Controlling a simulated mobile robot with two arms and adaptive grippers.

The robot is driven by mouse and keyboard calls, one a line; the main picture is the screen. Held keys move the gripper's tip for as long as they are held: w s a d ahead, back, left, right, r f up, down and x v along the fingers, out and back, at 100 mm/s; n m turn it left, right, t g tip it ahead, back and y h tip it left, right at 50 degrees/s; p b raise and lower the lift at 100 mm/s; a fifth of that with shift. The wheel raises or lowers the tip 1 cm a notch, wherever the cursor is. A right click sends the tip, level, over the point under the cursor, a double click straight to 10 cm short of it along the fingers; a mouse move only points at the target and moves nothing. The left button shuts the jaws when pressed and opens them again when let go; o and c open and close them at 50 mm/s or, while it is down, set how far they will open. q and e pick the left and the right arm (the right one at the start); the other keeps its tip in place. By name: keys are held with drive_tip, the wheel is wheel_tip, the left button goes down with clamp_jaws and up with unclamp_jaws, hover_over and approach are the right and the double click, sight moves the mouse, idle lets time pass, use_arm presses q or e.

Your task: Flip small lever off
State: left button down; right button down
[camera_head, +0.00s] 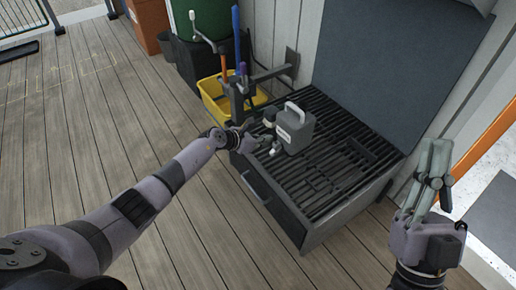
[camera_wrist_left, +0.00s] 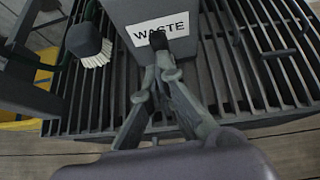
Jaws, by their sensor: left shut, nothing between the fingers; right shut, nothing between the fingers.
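A grey container (camera_head: 295,132) with a top handle stands on the slatted grate. In the left wrist view the grey container (camera_wrist_left: 190,12) bears a white "WASTE" label (camera_wrist_left: 145,30). A small black knob-like piece (camera_wrist_left: 157,40), possibly the small lever, shows in front of the label, just beyond my left fingertips. My left gripper (camera_head: 264,143) is shut and empty at the container's left side; its closed fingers also show in the left wrist view (camera_wrist_left: 161,70). I cannot tell whether they touch the black piece. My right gripper (camera_head: 436,148) is shut and empty, raised at the right.
The grate (camera_head: 345,165) tops a dark cabinet with a front drawer (camera_head: 270,200). A brush (camera_wrist_left: 88,42) hangs left of the container. A yellow bucket (camera_head: 222,98) and a green barrel (camera_head: 200,25) stand behind.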

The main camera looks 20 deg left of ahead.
drive_tip(key=shift+w+a+f+g, duration=0.1)
drive_tip(key=shift+w+f+g, duration=0.35)
drive_tip(key=shift+w, duration=0.1)
drive_tip(key=w+f+g+h+p, duration=0.1)
drive_tip(key=w+f+g, duration=0.3)
drive_tip(key=f, duration=0.1)
drive_tip(key=shift+h+p, duration=0.3)
drive_tip(key=shift+h, duration=0.1)
idle(0.5)
drive_tip(key=shift+s+a, duration=0.1)
